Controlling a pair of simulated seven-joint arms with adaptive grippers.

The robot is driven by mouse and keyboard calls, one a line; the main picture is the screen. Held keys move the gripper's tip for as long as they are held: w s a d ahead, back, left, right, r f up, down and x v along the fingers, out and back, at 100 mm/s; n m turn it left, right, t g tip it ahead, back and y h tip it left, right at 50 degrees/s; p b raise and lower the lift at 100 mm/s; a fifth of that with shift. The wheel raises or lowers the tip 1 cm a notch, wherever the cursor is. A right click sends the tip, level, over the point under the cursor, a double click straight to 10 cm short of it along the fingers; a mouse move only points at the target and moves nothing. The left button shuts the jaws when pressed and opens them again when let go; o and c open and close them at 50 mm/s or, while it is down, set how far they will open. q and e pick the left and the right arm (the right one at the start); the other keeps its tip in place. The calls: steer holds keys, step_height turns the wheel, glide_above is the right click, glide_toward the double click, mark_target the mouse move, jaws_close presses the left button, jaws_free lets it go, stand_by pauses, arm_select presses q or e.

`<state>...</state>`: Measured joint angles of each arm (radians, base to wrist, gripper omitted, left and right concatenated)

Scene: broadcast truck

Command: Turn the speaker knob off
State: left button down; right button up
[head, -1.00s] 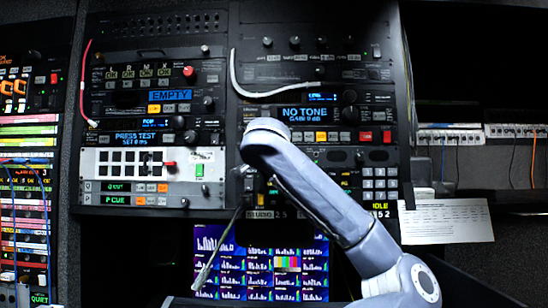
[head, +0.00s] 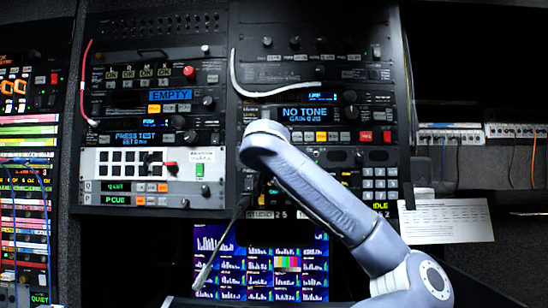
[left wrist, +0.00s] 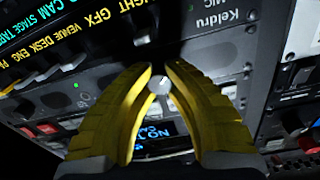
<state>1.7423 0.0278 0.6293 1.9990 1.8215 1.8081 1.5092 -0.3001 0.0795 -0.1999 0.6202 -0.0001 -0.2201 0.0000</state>
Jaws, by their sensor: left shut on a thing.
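In the left wrist view my left gripper (left wrist: 163,76) has its two yellow fingers shut on a small round silver-grey knob (left wrist: 158,85) on a dark rack panel. The knob's end shows between the fingers; its label and pointer mark are not readable. In the head view a blue-grey arm of mine reaches up from the lower right to the right-hand rack, and its wrist link hides the fingers and the knob. My right gripper is not in view.
A dark gooseneck rod (head: 221,250) slants down in front of the monitor (head: 285,262). A white cable (head: 236,78) loops above the NO TONE unit. A paper sheet (head: 447,221) hangs at the right. Buttons and knobs crowd the panels around the gripper.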

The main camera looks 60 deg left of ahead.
arm_select(q)
steer(key=shift+a+f, duration=0.1)
steer(key=shift+f, duration=0.15)
steer(key=c, duration=1.8)
jaws_free()
steer(key=shift+c, duration=0.2)
steer(key=o, duration=0.7)
steer(key=shift+r, duration=0.15)
steer(key=shift+s, duration=0.1)
steer(key=v, duration=1.2)
